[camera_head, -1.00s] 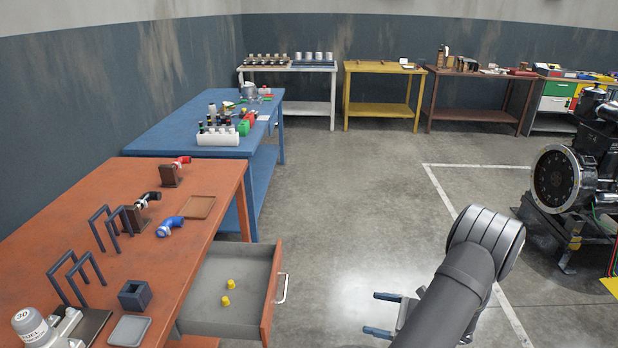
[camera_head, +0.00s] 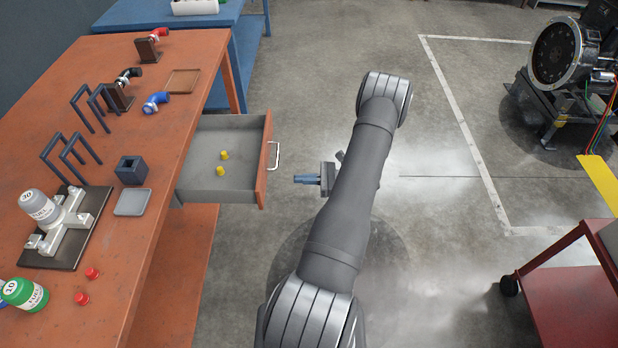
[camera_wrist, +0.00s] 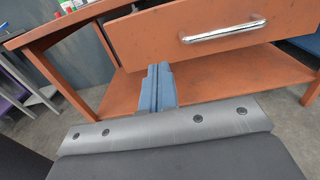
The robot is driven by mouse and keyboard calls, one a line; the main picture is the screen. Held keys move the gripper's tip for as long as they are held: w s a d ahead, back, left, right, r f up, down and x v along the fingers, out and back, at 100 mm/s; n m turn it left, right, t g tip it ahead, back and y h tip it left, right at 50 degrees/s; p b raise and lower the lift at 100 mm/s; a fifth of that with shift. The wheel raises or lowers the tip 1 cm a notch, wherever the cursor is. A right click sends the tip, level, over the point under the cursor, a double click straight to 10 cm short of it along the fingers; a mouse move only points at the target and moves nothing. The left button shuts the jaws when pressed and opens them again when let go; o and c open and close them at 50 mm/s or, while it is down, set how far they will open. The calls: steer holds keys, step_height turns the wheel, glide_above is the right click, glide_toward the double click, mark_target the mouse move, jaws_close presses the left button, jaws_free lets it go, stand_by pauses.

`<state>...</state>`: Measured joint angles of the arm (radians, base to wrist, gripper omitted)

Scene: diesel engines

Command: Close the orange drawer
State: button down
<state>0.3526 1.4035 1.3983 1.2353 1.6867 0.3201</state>
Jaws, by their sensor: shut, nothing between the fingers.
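The orange drawer (camera_head: 265,160) is pulled out from the right side of the orange workbench (camera_head: 165,125). Its grey inside holds two small yellow pieces, and a silver handle (camera_head: 274,156) is on its front. My gripper (camera_head: 305,180) is shut and empty. In the head view it is just right of the drawer front, apart from it and a little below the handle in the picture. In the wrist view, the blue fingers (camera_wrist: 158,85) are together, with the drawer front (camera_wrist: 225,30) and its handle (camera_wrist: 222,31) up and to the right.
The bench top carries dark frames (camera_head: 88,108), pipe elbows, a grey canister (camera_head: 40,206), a green bottle (camera_head: 25,293) and red caps. A red cart (camera_head: 570,290) stands at the lower right, an engine at the upper right. The floor right of the drawer is clear.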

mark_target(201, 184)
steer(key=a, duration=0.9)
steer(key=shift+a, duration=0.1)
steer(key=a, duration=2.4)
steer(key=shift+a, duration=0.4)
steer(key=shift+a+r, duration=0.1)
steer(key=shift+a, duration=0.3)
steer(key=d, duration=1.4)
steer(key=shift+d, duration=0.35)
steer(key=a, duration=1.3)
steer(key=shift+a, duration=0.3)
